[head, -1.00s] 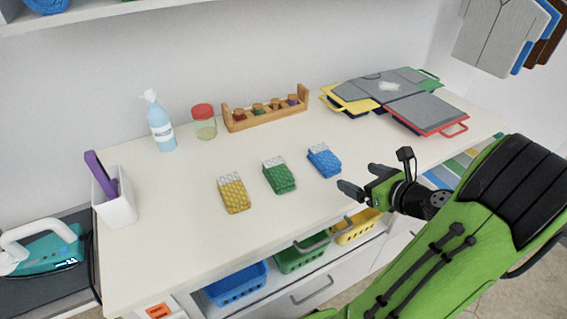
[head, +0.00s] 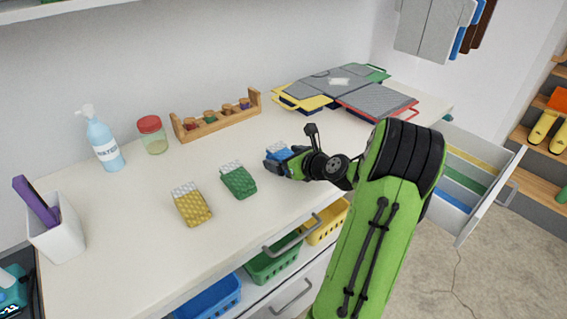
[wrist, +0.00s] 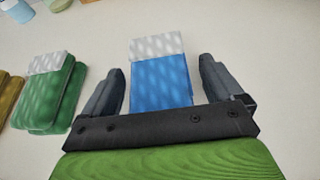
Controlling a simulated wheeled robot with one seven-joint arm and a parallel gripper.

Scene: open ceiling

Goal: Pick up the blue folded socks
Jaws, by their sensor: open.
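The blue folded socks (head: 278,153) with a white top lie on the white tabletop, rightmost of three folded pairs. In the wrist view the blue socks (wrist: 160,75) show between the two fingers of my gripper (wrist: 160,88). The fingers are apart, one on each side, with a visible gap to the socks. In the head view my gripper (head: 286,163) is at the socks and partly hides them. The green folded socks (head: 238,181) lie just to the left, and the yellow folded socks (head: 192,205) lie further left.
A wooden rack (head: 217,118), a red-lidded jar (head: 152,135) and a pump bottle (head: 103,143) stand behind the socks. Folded clothing boards (head: 375,102) lie at the back right. A white holder (head: 60,240) stands at the left. An open drawer (head: 478,190) is at the right.

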